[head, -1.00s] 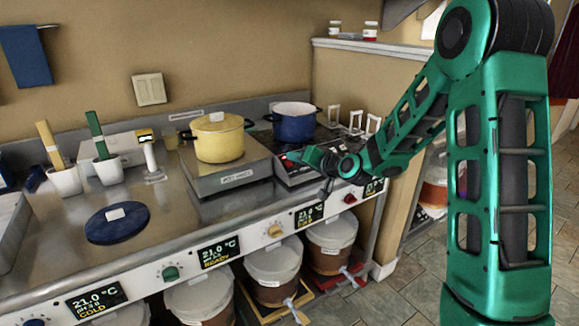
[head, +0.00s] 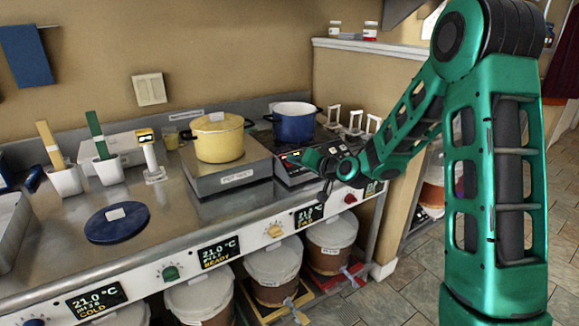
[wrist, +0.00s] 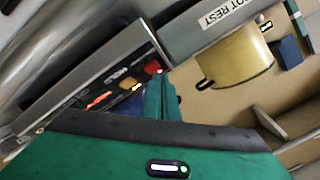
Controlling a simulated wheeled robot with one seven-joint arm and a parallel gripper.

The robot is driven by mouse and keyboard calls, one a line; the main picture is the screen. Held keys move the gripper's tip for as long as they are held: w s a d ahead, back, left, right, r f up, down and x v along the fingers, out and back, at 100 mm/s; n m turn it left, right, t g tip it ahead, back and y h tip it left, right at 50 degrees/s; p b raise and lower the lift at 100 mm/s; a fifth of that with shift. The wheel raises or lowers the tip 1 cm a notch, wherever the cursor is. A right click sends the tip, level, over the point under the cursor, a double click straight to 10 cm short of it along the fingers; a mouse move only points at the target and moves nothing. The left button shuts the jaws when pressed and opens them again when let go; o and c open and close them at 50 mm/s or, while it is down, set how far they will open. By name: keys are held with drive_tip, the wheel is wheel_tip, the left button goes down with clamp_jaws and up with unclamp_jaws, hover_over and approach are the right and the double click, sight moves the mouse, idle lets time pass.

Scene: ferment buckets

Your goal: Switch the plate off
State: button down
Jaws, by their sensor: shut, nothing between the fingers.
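The plate (head: 290,170) is a dark hot plate at the right end of the steel counter, with a control panel on its front. A dark blue pot (head: 294,127) stands on it in the head view. In the wrist view, the panel (wrist: 118,84) shows a lit red-orange display, a yellowish control and a red control (wrist: 152,67). My gripper (head: 326,190) is shut and empty, just in front of the panel. In the wrist view its green fingers (wrist: 165,98) are close to the red control; I cannot tell if they touch it.
A yellow lidded pot (head: 219,138) stands on the pot rest (head: 232,180), left of the plate. White holders (head: 355,120) stand behind right. Knobs and temperature displays line the counter front (head: 150,268), above lidded buckets (head: 272,262). The blue disc (head: 117,223) lies farther left.

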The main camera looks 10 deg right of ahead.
drive_tip(key=shift+w+f, duration=0.15)
drive_tip(key=shift+f, duration=0.1)
idle(0.3)
drive_tip(key=shift+r, duration=0.15)
drive_tip(key=shift+s+d+r, duration=0.1)
drive_tip(key=shift+s+r, duration=0.35)
drive_tip(key=shift+r, duration=0.2)
drive_tip(key=s+r, duration=0.1)
drive_tip(key=r, duration=0.2)
drive_tip(key=s+d+r, duration=0.1)
drive_tip(key=r, duration=0.1)
drive_tip(key=shift+s+r, duration=0.1)
drive_tip(key=shift+s, duration=0.25)
idle(0.6)
